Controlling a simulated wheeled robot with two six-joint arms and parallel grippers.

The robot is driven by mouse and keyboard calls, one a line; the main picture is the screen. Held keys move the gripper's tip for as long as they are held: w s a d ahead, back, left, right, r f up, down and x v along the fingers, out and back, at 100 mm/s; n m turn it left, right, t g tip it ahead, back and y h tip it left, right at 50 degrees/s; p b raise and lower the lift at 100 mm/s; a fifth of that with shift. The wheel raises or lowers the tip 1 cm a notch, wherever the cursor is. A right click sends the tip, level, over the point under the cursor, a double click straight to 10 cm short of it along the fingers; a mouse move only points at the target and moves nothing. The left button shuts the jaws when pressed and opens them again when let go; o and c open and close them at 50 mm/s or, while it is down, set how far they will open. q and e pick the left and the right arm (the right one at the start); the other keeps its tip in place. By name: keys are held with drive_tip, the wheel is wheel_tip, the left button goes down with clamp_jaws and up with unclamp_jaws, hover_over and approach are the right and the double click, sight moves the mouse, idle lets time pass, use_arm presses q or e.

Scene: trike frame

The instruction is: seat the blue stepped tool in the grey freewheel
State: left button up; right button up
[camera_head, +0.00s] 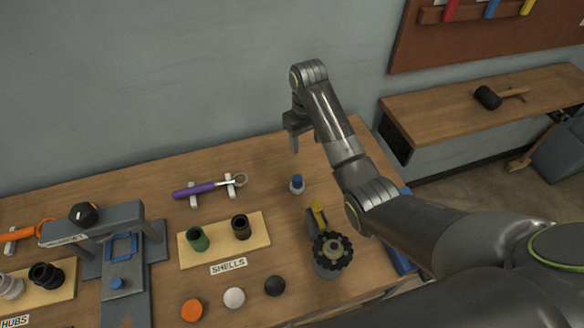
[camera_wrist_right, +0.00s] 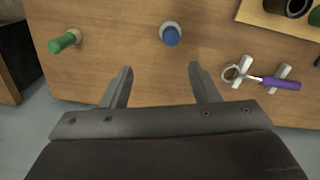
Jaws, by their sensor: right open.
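The blue stepped tool (camera_head: 297,181) stands upright in a pale round holder on the wooden table. It also shows in the right wrist view (camera_wrist_right: 171,36), beyond the fingertips and roughly between their lines. My right gripper (camera_head: 293,142) is open and empty, above the back of the table and apart from the tool; its two fingers show in the wrist view (camera_wrist_right: 160,78). A dark grey toothed wheel, which looks like the freewheel (camera_head: 345,258), sits on a grey stand near the table's right front. Its centre is tan. My left gripper is not in view.
A purple-handled wrench (camera_head: 200,188) lies on white rests. The shells board (camera_head: 210,255) holds a green and a black shell. A grey press (camera_head: 110,222) stands at left. Orange, white and black caps lie in front. A green-handled piece (camera_wrist_right: 63,42) shows in the wrist view.

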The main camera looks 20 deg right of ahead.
drive_tip(key=a, duration=0.1)
drive_tip(key=b, duration=0.7)
hover_over(297, 178)
drive_tip(key=f, duration=0.7)
drive_tip(key=shift+s+d+f, duration=0.25)
drive_tip(key=shift+d+f, duration=0.05)
drive_tip(key=shift+d, duration=0.1)
wheel_tip(297, 178, down, 3)
drive_tip(key=shift+f+p, duration=0.2)
drive_tip(key=shift+p, duration=0.35)
drive_tip(key=shift+f, duration=0.35)
drive_tip(key=shift+a+f, duration=0.1)
drive_tip(key=shift+f, duration=0.2)
drive_tip(key=shift+w+a+f+p, duration=0.15)
drive_tip(key=shift+f+p, duration=0.2)
drive_tip(key=shift+f, duration=0.8)
drive_tip(key=shift+w+a+f+p, duration=0.15)
drive_tip(key=shift+f+p, duration=0.15)
drive_tip(key=shift+f, duration=0.8)
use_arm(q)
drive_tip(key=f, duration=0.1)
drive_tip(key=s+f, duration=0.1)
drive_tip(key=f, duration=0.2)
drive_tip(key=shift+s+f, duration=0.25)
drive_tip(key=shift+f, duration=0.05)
use_arm(e)
drive_tip(key=c, duration=1.1)
